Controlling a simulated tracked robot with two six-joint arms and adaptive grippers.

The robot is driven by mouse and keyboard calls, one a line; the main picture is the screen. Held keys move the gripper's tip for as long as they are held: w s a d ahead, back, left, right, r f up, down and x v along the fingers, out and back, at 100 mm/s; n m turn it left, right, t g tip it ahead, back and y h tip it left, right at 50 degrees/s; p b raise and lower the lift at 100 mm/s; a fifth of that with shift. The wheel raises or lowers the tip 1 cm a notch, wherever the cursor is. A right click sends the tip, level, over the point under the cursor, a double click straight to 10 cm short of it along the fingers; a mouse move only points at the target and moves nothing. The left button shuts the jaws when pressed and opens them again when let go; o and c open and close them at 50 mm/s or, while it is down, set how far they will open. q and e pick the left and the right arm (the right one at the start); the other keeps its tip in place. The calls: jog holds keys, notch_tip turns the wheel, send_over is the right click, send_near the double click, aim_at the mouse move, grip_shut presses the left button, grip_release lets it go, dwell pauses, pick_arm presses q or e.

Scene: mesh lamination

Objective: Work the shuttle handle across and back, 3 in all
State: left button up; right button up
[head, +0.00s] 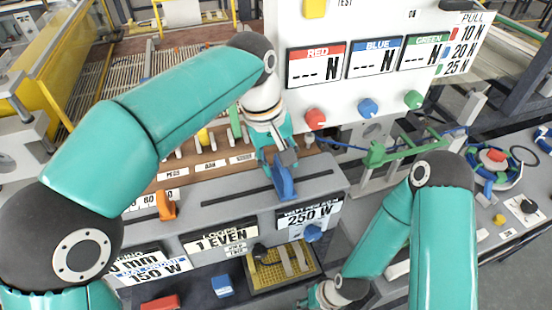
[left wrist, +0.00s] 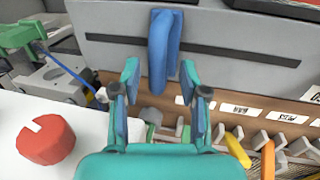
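A blue upright handle (head: 284,184) stands on a slot in the grey panel (head: 320,178), at the slot's right part. No readable label names the shuttle handle. In the left wrist view the blue handle (left wrist: 163,50) hangs into the gap between my left gripper's fingers (left wrist: 160,92). The fingers are apart, one on each side of its end, with space visible on both sides. In the head view my left gripper (head: 279,158) is just above the handle and partly hidden by its own arm. My right gripper (head: 322,296) is low at the bottom edge, its fingers unclear.
An orange handle (head: 165,205) stands on the same panel to the left. A white board (head: 350,20) with red, blue and green knobs rises behind. A green bar (head: 410,148) lies to the right. A yellow mesh tray (head: 268,278) sits below the panel. A red knob (left wrist: 45,140) shows in the wrist view.

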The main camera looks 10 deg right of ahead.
pick_arm(q)
jog(key=shift+r, duration=0.45)
notch_tip(320, 180, up, 11)
jog(key=a, duration=0.2)
jog(key=shift+s+a+f, duration=0.15)
dwell(0.4)
